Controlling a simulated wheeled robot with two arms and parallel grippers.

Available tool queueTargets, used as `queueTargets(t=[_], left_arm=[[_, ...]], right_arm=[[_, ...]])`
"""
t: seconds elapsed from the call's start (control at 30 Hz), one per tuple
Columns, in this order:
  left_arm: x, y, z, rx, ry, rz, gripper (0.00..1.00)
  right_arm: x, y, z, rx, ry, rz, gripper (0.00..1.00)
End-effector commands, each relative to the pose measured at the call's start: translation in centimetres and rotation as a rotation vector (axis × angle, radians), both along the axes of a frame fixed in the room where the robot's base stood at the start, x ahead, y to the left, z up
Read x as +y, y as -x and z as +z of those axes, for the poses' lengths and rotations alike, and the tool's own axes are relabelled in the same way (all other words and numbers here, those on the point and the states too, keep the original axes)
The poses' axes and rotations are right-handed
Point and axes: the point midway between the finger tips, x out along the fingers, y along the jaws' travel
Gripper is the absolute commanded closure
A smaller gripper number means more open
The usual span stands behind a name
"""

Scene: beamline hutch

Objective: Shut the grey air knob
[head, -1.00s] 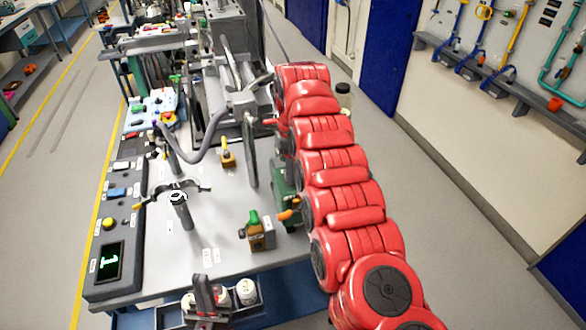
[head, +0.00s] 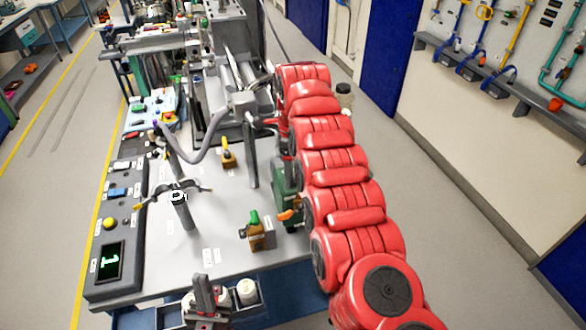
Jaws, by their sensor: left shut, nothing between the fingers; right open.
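I cannot make out the grey air knob for certain. A brass-coloured block (head: 257,242) with a green knob (head: 254,217) stands near the table's front right, with a small dark grey part at its left side. An orange knob (head: 285,215) sits just right of it, and a yellow knob (head: 225,144) on a small block stands further back. My red right arm reaches far along the table's right side. Its gripper is hidden beyond the arm, and I cannot tell what it is touching.
A black control panel (head: 112,225) with a yellow button and a lit green display runs along the table's left edge. A clamp stand (head: 182,212), a grey hose (head: 202,152) and an upright grey post (head: 251,155) stand on the table. White containers (head: 247,292) sit below its front edge.

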Motion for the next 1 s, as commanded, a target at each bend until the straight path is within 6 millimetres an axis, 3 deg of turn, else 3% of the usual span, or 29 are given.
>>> queueTargets(t=[0.17,0.33,0.4,0.7,1.0], left_arm=[[0.0,0.0,0.1,0.000,0.000,0.000,1.00],[0.0,0.0,0.3,0.000,0.000,0.000,1.00],[0.0,0.0,3.0,0.000,0.000,0.000,1.00],[0.0,0.0,9.2,0.000,0.000,0.000,1.00],[0.0,0.0,13.8,0.000,0.000,0.000,1.00]], right_arm=[[0.0,-0.1,0.9,-0.001,-0.002,0.001,0.23],[-0.2,-0.1,3.1,-0.002,0.001,0.000,0.23],[-0.1,0.1,5.8,0.002,0.000,0.000,0.23],[0.0,0.0,11.9,0.001,0.001,0.000,0.23],[0.0,0.0,16.5,0.001,0.000,0.000,0.23]])
